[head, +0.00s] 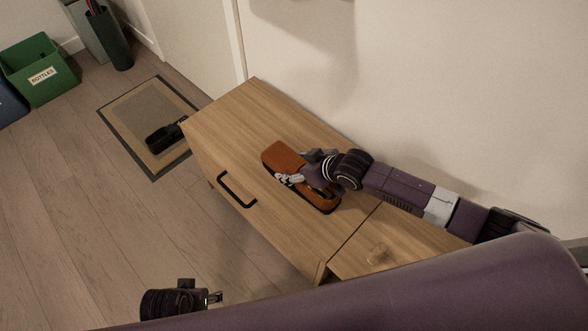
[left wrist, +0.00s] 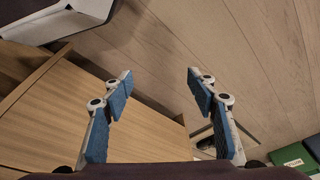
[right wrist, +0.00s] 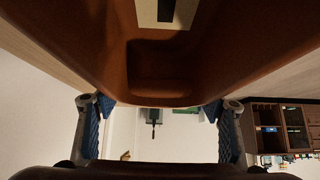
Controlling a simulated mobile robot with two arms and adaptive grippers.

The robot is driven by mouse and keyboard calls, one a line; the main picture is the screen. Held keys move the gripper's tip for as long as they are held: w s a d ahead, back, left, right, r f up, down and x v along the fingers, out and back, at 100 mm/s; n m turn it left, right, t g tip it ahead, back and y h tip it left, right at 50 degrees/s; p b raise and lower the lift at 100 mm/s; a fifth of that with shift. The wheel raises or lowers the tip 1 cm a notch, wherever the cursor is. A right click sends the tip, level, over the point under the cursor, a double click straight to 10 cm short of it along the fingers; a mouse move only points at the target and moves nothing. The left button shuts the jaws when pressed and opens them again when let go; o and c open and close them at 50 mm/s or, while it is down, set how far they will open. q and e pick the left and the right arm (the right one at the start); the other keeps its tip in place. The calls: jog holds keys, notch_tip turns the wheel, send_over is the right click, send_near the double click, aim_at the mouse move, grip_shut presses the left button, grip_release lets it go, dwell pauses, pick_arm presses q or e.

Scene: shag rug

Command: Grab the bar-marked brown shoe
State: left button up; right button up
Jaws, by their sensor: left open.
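The brown shoe (head: 283,157) lies on the wooden cabinet top. My right gripper (head: 290,180) is over its middle. In the right wrist view the shoe (right wrist: 158,90) fills the top, its inside facing the camera, with a pale patch bearing a dark bar mark. The fingers of my right gripper (right wrist: 160,108) are on either side of the shoe. The shoe hides their tips, so whether they press on it is unclear. My left gripper (head: 214,297) is away from the shoe, in front of the cabinet, open and empty in the left wrist view (left wrist: 160,82).
The wooden cabinet (head: 240,120) stands against the wall and has a black handle (head: 236,190). A black object (head: 165,138) lies on the floor mat (head: 150,95). A green bottles bin (head: 40,72) stands at the far left. The floor before the cabinet is mostly clear.

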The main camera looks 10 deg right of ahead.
jog(key=c, duration=0.7)
jog(key=shift+o, duration=0.2)
jog(key=shift+r, duration=0.1)
